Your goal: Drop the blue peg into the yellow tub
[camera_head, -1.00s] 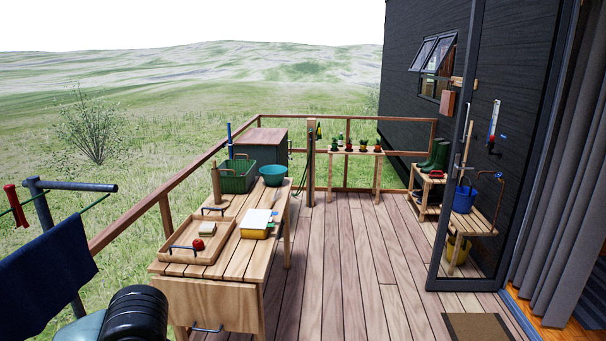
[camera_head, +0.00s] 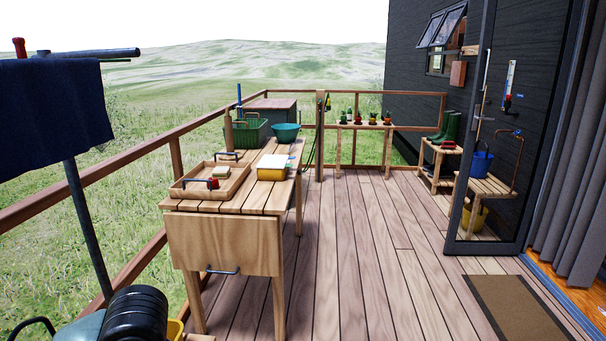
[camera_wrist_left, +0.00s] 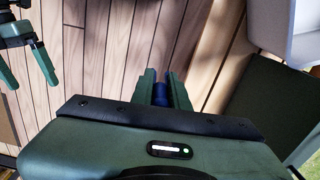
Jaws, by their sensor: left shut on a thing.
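My left gripper (camera_wrist_left: 162,88) is shut on a blue thing (camera_wrist_left: 160,95), likely the blue peg, mostly hidden between its green fingers. In the left wrist view it is above deck boards. My right gripper (camera_wrist_left: 28,72) shows at the upper left of that view, its fingers apart and empty. Neither gripper shows in the head view. A yellow rim (camera_head: 176,330), perhaps the yellow tub, shows at the bottom edge of the head view, partly hidden behind a black rounded part. A yellow bucket (camera_head: 477,219) is under the bench on the right.
A blue cloth (camera_head: 50,110) hangs from the drying rack (camera_head: 84,225) at left, with a red peg (camera_head: 19,47) above. The wooden table (camera_head: 225,240) holds a tray (camera_head: 185,193), a yellow-and-white box (camera_head: 272,174) and a green crate (camera_head: 240,133).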

